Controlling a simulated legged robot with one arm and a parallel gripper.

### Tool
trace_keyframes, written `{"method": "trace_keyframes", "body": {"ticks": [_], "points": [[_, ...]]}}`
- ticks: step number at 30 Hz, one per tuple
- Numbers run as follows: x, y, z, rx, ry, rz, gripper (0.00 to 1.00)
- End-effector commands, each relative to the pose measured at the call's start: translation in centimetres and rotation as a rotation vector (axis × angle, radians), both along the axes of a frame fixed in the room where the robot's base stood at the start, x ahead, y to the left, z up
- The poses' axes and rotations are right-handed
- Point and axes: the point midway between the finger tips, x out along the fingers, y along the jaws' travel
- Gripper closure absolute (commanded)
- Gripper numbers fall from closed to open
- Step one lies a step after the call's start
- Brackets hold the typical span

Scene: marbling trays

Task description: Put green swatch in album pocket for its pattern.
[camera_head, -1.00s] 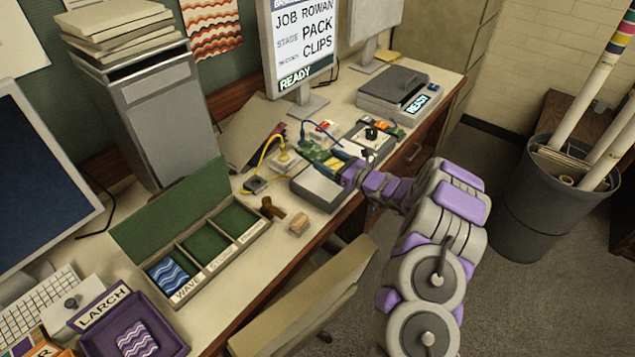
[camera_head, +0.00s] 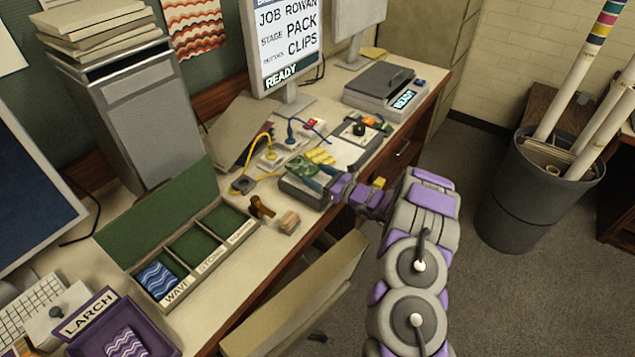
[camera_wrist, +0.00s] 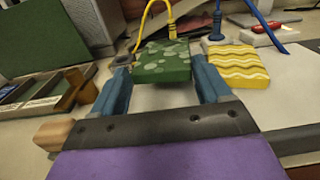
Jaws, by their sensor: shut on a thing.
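The green swatch (camera_wrist: 162,60) has pale round, stone-like spots. My gripper (camera_wrist: 162,80) is shut on it, with a blue finger at each side. In the head view the green swatch (camera_head: 298,166) shows at the tip of my gripper (camera_head: 318,178), above the grey tray and right of the album. The album (camera_head: 212,267) is an open box with a green lid and three pockets. The near pocket, labelled WAVE, holds a blue wavy swatch (camera_head: 158,279). The middle label seems to start with "ST". The far label is unreadable. Those two pockets look empty.
A yellow wavy swatch (camera_wrist: 238,66) lies right of the green one. A brown wooden piece (camera_head: 262,207) and a small wooden block (camera_head: 288,222) stand between album and gripper. Yellow cable (camera_head: 272,147) and blue cable (camera_head: 312,125) lie behind. A chair (camera_head: 295,295) stands in front.

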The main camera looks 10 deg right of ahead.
Motion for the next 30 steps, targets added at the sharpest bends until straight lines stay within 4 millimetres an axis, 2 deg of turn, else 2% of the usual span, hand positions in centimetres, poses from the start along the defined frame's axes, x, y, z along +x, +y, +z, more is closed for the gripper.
{"method": "trace_keyframes", "body": {"ticks": [1,4,17,18,24,30], "points": [[0.0,0.0,-1.2,-0.001,0.002,0.0,0.53],[0.0,0.0,-2.2,-0.001,0.002,0.0,0.53],[0.0,0.0,-2.6,-0.001,0.001,0.001,0.53],[0.0,0.0,-2.5,-0.001,0.001,0.001,0.2],[0.0,0.0,-2.5,-0.001,0.001,0.0,0.01],[0.0,0.0,-2.5,-0.001,0.001,0.0,0.0]]}}
